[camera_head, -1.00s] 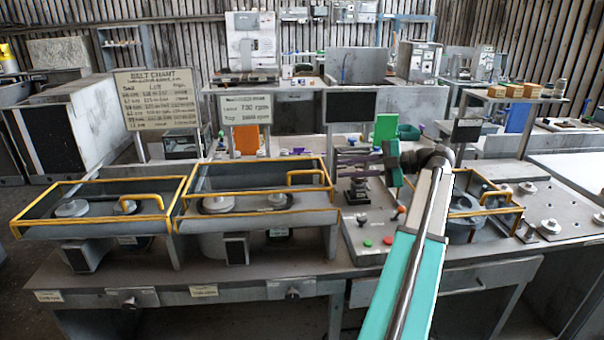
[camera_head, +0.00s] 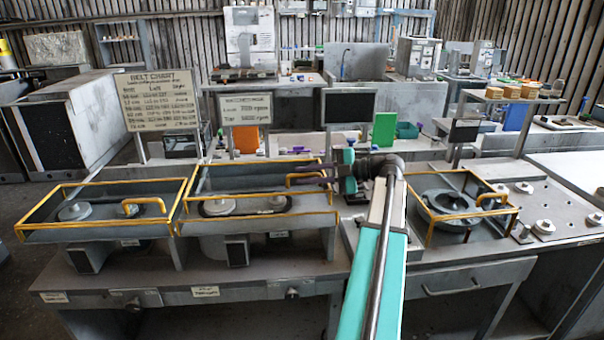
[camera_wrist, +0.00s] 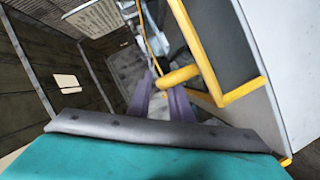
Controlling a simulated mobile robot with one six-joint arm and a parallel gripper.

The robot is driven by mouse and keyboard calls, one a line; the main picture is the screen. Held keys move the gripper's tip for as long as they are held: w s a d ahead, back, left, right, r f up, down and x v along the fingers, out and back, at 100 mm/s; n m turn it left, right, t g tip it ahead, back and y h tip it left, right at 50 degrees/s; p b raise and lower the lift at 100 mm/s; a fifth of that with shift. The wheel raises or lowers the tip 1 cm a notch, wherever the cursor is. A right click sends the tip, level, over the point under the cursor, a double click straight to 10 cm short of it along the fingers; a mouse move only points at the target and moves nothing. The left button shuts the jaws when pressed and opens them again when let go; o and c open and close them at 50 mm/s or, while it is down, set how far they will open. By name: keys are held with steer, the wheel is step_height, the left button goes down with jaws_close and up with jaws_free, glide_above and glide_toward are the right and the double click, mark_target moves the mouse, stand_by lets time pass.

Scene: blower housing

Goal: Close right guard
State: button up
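Two yellow-edged guards stand side by side on the bench: a left one (camera_head: 100,236) and one to its right (camera_head: 255,221), each over pulleys. The right one of this pair has a yellow bar handle (camera_head: 303,177) near its right end. My gripper (camera_head: 300,173), with purple fingers, is at that handle, pointing left. In the wrist view the fingers (camera_wrist: 162,85) are apart, with the yellow handle (camera_wrist: 181,76) at their tips; whether it lies fully between them cannot be told. Another yellow-framed guard (camera_head: 433,213) surrounds a grey round housing on the right.
A belt chart (camera_head: 157,100) and a smaller sign (camera_head: 245,108) stand behind the guards. A dark monitor (camera_head: 348,105) and a green panel (camera_head: 384,129) are behind my arm. Discs and knobs sit on the plate (camera_head: 570,205) at the far right.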

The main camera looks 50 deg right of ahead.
steer(key=shift+w+a+f, duration=0.15)
steer(key=shift+w+a, duration=0.2)
steer(key=shift+w, duration=0.2)
steer(key=shift+c, duration=0.2)
jaws_close()
